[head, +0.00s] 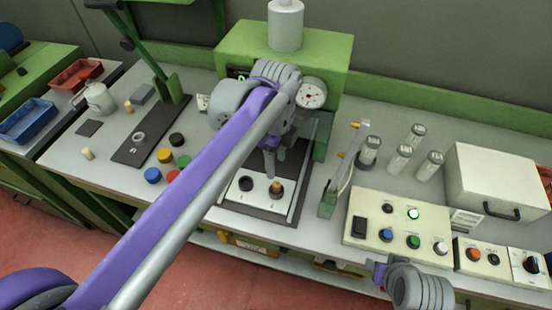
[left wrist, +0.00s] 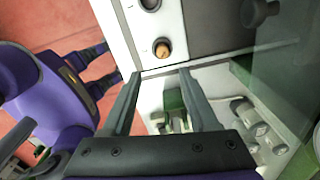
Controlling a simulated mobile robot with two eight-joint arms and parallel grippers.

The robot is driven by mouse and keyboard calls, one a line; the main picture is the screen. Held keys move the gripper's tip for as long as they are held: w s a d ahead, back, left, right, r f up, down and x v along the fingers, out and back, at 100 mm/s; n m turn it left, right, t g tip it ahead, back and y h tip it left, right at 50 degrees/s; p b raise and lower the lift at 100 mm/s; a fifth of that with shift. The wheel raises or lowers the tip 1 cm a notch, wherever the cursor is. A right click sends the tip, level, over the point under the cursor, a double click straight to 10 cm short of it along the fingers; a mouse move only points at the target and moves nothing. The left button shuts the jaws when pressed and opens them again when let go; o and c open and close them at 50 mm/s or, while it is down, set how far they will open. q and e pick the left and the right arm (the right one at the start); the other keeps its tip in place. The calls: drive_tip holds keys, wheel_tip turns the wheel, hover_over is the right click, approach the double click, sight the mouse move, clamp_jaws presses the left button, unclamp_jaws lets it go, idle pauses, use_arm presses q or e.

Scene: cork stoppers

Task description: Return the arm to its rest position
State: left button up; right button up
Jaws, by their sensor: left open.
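My left arm reaches from the lower left up to the green press. Its gripper (head: 270,168) hangs above the white plate (head: 259,203) of the press, partly hidden by the arm. In the left wrist view the left gripper (left wrist: 160,76) is open, with nothing between its fingers. A cork stopper (head: 276,188) stands in the right socket of the plate, and the cork also shows beyond the fingertips in the left wrist view (left wrist: 163,48). The left socket (head: 246,184) looks dark. My right arm's wrist (head: 418,287) is at the lower right; its fingers are not clear.
The green press (head: 325,50) with a dial gauge (head: 312,93) stands close behind the arm. Coloured caps (head: 165,156) lie left of the arm. Right are a clear upright panel (head: 347,165), a button box (head: 398,228), lidded jars (head: 401,158) and a white case (head: 492,180).

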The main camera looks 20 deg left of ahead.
idle(0.4)
use_arm(q)
drive_tip(key=s+a+f+n+t, duration=0.1)
drive_tip(key=s+a+f+n, duration=0.1)
drive_tip(key=n, duration=0.4)
drive_tip(key=s+a+f+n+t, duration=0.2)
drive_tip(key=s+f+n, duration=0.3)
drive_tip(key=s+n, duration=0.2)
drive_tip(key=s+a+f+n+t, duration=0.2)
drive_tip(key=s+f+n, duration=0.2)
drive_tip(key=n, duration=0.3)
drive_tip(key=shift+s+a+f+p, duration=0.25)
drive_tip(key=shift+s+a+p, duration=0.1)
drive_tip(key=shift+s, duration=0.2)
use_arm(e)
drive_tip(key=shift+w+r, duration=0.15)
drive_tip(key=shift+r, duration=0.3)
